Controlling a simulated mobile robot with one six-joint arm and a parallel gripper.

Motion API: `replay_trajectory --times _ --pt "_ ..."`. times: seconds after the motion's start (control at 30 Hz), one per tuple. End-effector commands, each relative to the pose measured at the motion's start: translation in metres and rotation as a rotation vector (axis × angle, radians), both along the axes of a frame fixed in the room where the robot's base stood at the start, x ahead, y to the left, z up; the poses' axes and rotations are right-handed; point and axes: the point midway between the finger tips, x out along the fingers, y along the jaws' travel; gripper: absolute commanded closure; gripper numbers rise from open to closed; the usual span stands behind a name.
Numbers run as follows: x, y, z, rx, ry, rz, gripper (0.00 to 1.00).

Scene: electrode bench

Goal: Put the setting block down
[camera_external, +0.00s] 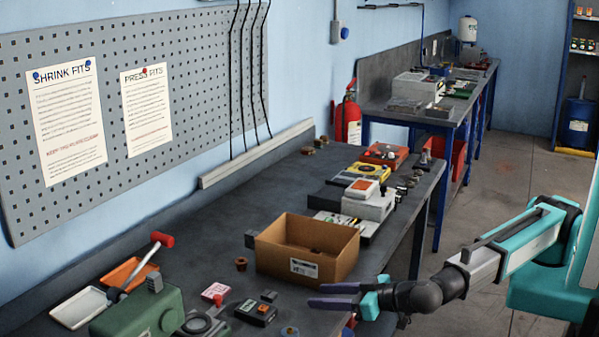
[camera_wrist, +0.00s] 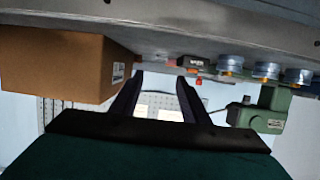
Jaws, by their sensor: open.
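My gripper (camera_external: 318,295) is open, with purple fingers pointing left at the bench's front edge, just in front of the cardboard box. In the wrist view its two fingers (camera_wrist: 158,80) stand apart with nothing held between them. I cannot tell for sure which thing is the setting block. A small dark block with red and green marks (camera_external: 256,313) lies on the bench left of the fingers. A dark labelled block (camera_wrist: 197,62) shows just beyond the fingertips in the wrist view.
The open cardboard box (camera_external: 300,262) stands close behind my gripper. A green machine (camera_external: 130,315), an orange tray (camera_external: 125,273) and a white tray (camera_external: 80,308) are at left. Bare bench (camera_external: 190,235) lies behind.

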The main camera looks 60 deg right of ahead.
Motion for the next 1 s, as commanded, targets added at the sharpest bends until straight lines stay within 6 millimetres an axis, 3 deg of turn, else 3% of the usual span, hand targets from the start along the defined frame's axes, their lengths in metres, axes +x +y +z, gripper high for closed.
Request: replay_trajectory --times 0.17,0.23,0.63,0.77,1.0 --pt "0.0 0.0 0.0 0.0 0.0 0.0 0.58" --pt "0.0 0.0 0.0 0.0 0.0 0.0 0.51" --pt "0.0 0.0 0.008 0.002 -0.001 -0.001 0.51" --pt "0.0 0.0 0.026 0.003 -0.001 0.0 0.51" --pt "0.001 0.001 0.084 0.004 -0.001 0.001 0.51"
